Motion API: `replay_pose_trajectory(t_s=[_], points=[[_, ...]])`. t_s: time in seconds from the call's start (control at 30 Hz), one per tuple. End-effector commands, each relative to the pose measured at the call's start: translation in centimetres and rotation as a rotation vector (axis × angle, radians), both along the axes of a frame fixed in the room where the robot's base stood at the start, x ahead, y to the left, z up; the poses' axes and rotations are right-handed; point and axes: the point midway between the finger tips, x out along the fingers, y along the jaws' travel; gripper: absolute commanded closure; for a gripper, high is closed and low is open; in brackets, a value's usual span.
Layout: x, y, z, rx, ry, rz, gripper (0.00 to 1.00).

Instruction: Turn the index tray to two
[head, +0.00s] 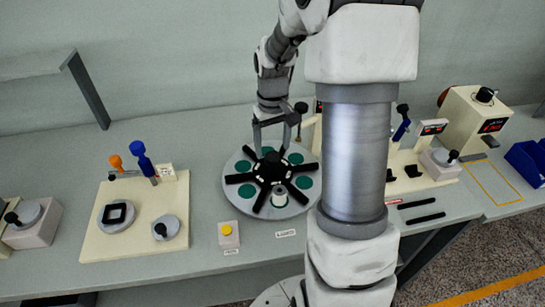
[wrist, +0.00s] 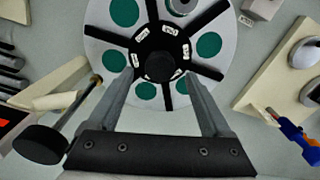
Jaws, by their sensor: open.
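The index tray (head: 245,205) is a round pale grey disc with green round spots, lying flat on the bench left of my arm column. A black hub (head: 271,168) with black spokes sits at its centre; the hub also shows in the wrist view (wrist: 160,65), ringed by small white labels too small to read surely. A small light cylinder (head: 280,198) stands at the tray's front edge. My gripper (head: 274,146) points down above the hub's back side. In the wrist view its fingers (wrist: 160,88) are apart on either side of the hub's knob, with nothing held; contact cannot be told.
A cream board (head: 95,240) with orange and blue handles stands left. A yellow-button box (head: 228,234) is in front of the tray. Cream machines (head: 470,120) stand right, partly hidden by my arm.

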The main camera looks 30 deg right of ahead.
Motion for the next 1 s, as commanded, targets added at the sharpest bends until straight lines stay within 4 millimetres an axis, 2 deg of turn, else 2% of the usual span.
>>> replay_pose_trajectory(t_s=[0.03,0.1,0.3,0.67,1.0], points=[[-0.1,0.0,-1.2,0.002,0.004,0.0,0.17],[-0.1,0.1,-2.3,0.002,0.003,0.0,0.17],[0.0,0.0,-4.2,0.0,0.001,0.0,0.17],[0.0,0.0,-4.5,0.0,0.0,0.0,0.19],[0.0,0.0,-4.5,0.0,-0.001,0.0,0.8]])
